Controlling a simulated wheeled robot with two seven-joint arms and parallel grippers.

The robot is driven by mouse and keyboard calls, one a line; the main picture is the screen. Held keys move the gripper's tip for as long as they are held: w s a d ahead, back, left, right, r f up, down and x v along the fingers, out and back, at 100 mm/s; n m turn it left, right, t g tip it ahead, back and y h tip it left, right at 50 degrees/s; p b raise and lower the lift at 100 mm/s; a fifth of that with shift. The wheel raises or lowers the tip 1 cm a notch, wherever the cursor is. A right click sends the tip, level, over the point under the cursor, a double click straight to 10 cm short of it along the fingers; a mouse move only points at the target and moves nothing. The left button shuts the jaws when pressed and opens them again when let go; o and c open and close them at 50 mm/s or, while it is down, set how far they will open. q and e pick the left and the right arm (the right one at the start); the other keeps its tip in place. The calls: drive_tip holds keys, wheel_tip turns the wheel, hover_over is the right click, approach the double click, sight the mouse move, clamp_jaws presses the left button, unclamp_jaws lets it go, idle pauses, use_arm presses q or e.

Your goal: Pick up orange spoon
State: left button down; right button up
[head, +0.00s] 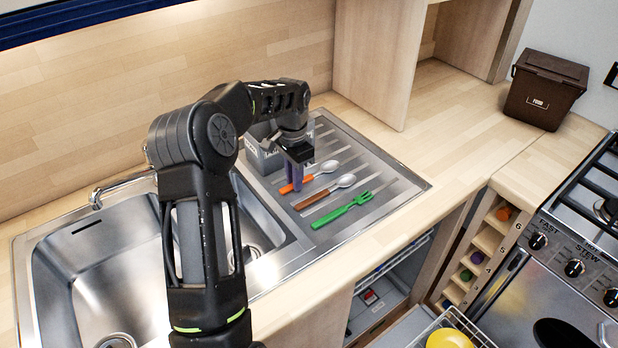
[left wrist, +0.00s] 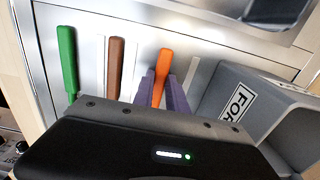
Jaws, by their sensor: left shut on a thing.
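The orange spoon (head: 288,188) lies on the ribbed metal drainboard, with its metal bowl (head: 328,166) pointing right. My left gripper (head: 293,182) comes down from above with its purple fingers on either side of the orange handle. In the left wrist view the orange handle (left wrist: 162,68) stands between the purple fingers of my left gripper (left wrist: 163,90), which is shut on it. The spoon appears to be at drainboard level; any lift cannot be told. The gripper body hides the rest of the spoon in the wrist view. My right gripper is not in view.
A brown-handled spoon (head: 311,200) and a green fork (head: 345,209) lie alongside on the drainboard (head: 400,185). A grey cutlery box (head: 262,158) stands close behind the gripper. The sink (head: 70,285) is at left. A brown food bin (head: 545,90) stands at the back right.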

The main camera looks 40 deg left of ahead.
use_arm(q)
drive_tip(key=shift+r, duration=0.1)
wheel_tip(320, 180, up, 10)
drive_tip(key=shift+b, duration=0.4)
idle(0.6)
